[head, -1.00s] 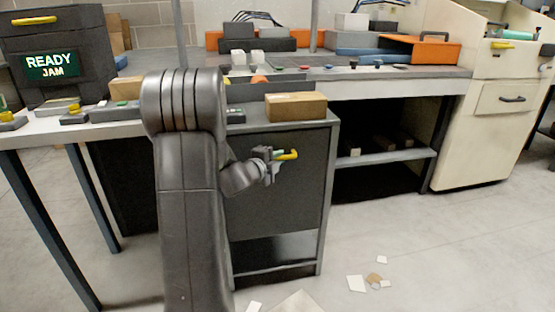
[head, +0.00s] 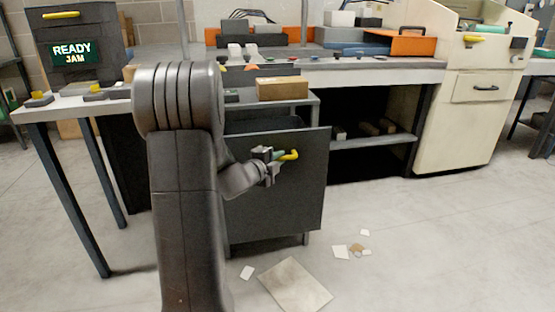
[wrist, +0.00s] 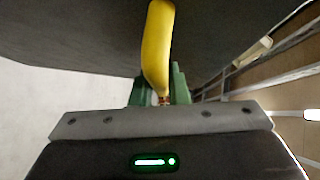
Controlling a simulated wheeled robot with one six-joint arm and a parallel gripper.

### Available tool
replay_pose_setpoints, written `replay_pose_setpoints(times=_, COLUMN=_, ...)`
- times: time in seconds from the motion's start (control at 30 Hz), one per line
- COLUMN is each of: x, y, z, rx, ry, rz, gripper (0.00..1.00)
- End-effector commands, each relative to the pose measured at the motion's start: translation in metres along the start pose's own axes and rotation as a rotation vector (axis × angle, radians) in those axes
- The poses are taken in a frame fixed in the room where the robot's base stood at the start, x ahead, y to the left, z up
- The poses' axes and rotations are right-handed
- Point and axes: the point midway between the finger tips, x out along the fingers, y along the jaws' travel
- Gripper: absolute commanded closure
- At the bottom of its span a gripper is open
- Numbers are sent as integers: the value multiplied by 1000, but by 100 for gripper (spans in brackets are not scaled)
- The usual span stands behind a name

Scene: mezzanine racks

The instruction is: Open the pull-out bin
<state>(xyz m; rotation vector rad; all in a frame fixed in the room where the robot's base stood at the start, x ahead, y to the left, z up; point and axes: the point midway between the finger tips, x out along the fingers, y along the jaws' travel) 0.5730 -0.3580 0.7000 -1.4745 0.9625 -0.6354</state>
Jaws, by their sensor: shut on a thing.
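The pull-out bin (head: 285,195) has a dark grey front under the workbench and stands partly out from its cabinet, with a dark gap above its top edge. Its yellow handle (head: 290,155) is on the upper part of the front. My gripper (head: 272,156) is at the left part of the handle and shut on it. In the wrist view the yellow handle (wrist: 157,50) runs down between the green fingers of my gripper (wrist: 160,92). My arm hides the left part of the bin front. The inside of the bin is mostly hidden.
A cardboard box (head: 282,89) sits on the cabinet top above the bin. An open shelf (head: 375,143) is to the right. Paper scraps and a flat sheet (head: 295,285) lie on the floor in front. A cream cabinet (head: 465,115) stands far right.

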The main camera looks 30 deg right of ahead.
Motion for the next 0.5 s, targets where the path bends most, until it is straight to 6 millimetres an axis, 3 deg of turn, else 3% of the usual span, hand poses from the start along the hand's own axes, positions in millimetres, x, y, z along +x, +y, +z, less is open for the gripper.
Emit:
replay_pose_setpoints(times=0.37, x=0, y=0, z=1, rx=1, ry=-1, rz=0, gripper=100)
replay_pose_setpoints(times=0.4, x=0, y=0, z=1, rx=1, ry=-1, rz=0, gripper=84)
replay_pose_setpoints(times=0.5, x=0, y=0, z=1, rx=1, ry=-1, rz=0, gripper=64)
